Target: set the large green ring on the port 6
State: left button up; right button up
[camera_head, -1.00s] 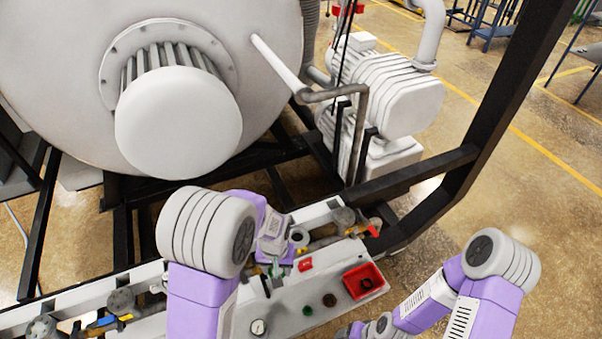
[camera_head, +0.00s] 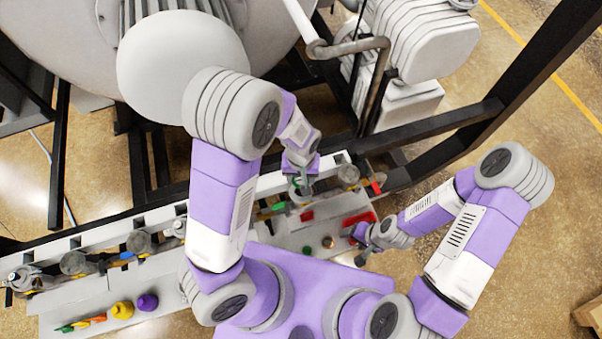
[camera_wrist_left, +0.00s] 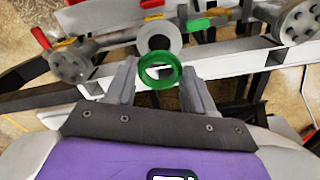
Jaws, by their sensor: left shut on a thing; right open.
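My left gripper (camera_wrist_left: 160,88) is shut on the large green ring (camera_wrist_left: 161,71), which sits between its fingertips. Right behind the ring in the left wrist view is a pale round port flange (camera_wrist_left: 158,37) with a dark centre. The ring overlaps its lower edge in the picture; I cannot tell whether they touch, and I read no port number. In the head view the left gripper (camera_head: 301,183) is over the rear pipe rail, mostly hidden by its own wrist. My right gripper (camera_head: 362,252) is open and empty beside the bench's right end.
A yellow piece (camera_head: 122,310) and a purple piece (camera_head: 147,301) lie at left. Valves flank the port; a black frame and the furnace stand behind.

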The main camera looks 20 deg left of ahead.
aim_at(300, 193)
pick_arm(q)
jog(key=shift+w+f+b, duration=0.1)
jog(key=shift+f+b, duration=2.85)
jog(key=shift+f, duration=0.7)
jog(key=o, duration=0.8)
jog(key=shift+o, duration=1.4)
jog(key=shift+s+a+f, duration=0.1)
jog(key=shift+s+a, duration=0.05)
jog(key=shift+s, duration=0.05)
